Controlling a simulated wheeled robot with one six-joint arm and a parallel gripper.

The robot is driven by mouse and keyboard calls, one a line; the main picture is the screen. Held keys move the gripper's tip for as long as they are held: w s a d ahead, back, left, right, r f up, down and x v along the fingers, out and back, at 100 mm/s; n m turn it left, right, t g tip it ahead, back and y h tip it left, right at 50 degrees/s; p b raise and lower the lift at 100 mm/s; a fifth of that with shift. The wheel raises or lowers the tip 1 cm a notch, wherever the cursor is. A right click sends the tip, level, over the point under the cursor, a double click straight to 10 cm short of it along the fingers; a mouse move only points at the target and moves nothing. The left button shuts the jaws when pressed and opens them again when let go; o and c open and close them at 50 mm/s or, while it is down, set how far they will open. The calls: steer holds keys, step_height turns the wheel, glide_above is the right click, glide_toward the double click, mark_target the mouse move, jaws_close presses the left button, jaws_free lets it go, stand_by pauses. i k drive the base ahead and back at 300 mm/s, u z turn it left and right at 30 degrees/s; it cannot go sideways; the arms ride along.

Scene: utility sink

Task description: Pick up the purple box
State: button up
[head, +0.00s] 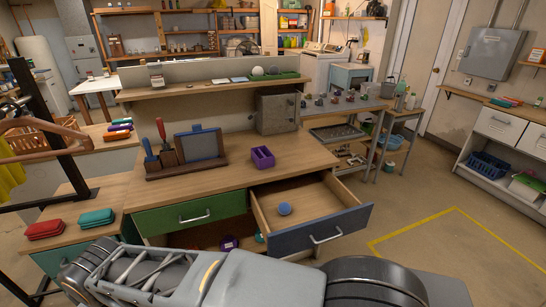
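The purple box (263,158) is small and open-topped, with a divider visible inside. It sits upright on the wooden workbench top (222,178), right of the middle and behind the open drawer. Nothing touches it. Grey parts of my own arm lie across the bottom of the view, well in front of the box. I can make out no gripper fingertips there.
An open blue-fronted drawer (314,235) juts from the bench and holds a blue round item (284,208). A tool holder (166,160) with a framed panel stands left of the box. A grey metal cabinet (276,111) stands behind it. Bench top between is clear.

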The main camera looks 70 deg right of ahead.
mark_target(262, 156)
steer(key=z, duration=1)
steer(key=i, duration=1)
steer(key=z, duration=1.05)
